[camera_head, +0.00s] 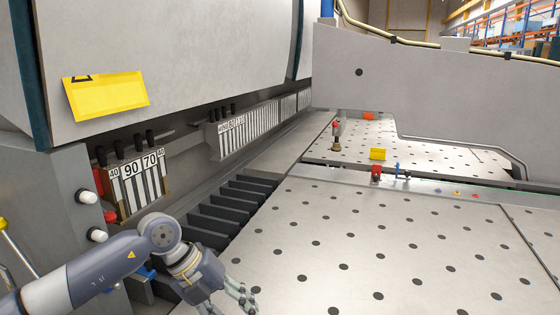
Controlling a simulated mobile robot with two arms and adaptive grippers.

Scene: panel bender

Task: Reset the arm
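My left arm (90,275) comes in from the lower left, in front of the panel bender's grey side column. Its gripper (240,299) hangs at the bottom, over the near left edge of the perforated work table (380,240). The fingers are small and partly cut off by the frame's lower edge, so whether they are open or shut cannot be told. I see nothing held in the visible part. My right gripper and arm are not in view.
The bender's large grey upper body (170,60) with a yellow label (106,95) overhangs the left. Numbered tool segments (135,182) line its front. A dark slotted strip (225,210) runs beside the table. A grey beam (430,90) crosses behind. The table top is mostly clear.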

